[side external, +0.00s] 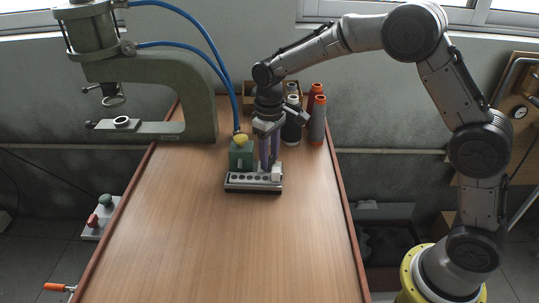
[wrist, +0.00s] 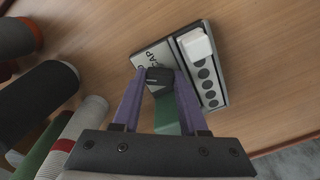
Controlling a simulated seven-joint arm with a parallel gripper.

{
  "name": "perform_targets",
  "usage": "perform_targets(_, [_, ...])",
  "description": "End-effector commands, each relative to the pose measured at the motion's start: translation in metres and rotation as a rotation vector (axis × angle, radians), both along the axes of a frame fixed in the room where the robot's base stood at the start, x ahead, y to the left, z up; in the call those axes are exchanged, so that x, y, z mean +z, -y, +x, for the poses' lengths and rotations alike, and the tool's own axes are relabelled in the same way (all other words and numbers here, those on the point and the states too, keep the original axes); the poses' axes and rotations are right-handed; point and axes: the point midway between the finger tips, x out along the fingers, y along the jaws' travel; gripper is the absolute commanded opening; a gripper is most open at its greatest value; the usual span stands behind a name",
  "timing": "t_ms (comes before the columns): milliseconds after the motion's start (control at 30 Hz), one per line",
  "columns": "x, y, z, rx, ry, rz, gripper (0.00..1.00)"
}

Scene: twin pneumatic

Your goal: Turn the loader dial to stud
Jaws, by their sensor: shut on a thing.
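The loader (side external: 253,184) is a small base on the table with a green box (side external: 241,158) at its back left and a strip of dark round holes along its front. In the wrist view, the dial (wrist: 160,76) is a dark knob on a pale plate (wrist: 147,56) lettered "CAP". My gripper (side external: 269,165) points down at the loader, its purple fingers shut on the dial; the fingertips (wrist: 160,80) lie on both sides of it. The "stud" mark and the dial's pointer cannot be made out. In the side view the fingers hide the dial.
A white block (wrist: 196,46) sits at one end of the hole strip, close to my fingers. Thread cones (side external: 317,120) stand behind on the right. A green press (side external: 150,75) with blue hoses stands at the left. The front of the table (side external: 220,250) is clear.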

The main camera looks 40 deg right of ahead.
Motion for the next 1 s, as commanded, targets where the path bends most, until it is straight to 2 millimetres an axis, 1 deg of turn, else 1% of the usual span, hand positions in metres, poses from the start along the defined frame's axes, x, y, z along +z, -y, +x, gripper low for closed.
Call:
perform_targets(200, [0.0016, -0.0001, 0.0003, 0.2, 0.002, 0.001, 0.0])
perform_targets(500, [0.0021, -0.0001, 0.0006, 0.423, 0.004, 0.0, 0.0])
perform_targets(733, [0.0022, -0.0001, 0.0007, 0.524, 0.004, 0.0, 0.0])
perform_targets(1000, [0.0023, -0.0001, 0.0007, 0.57, 0.004, 0.0, 0.0])
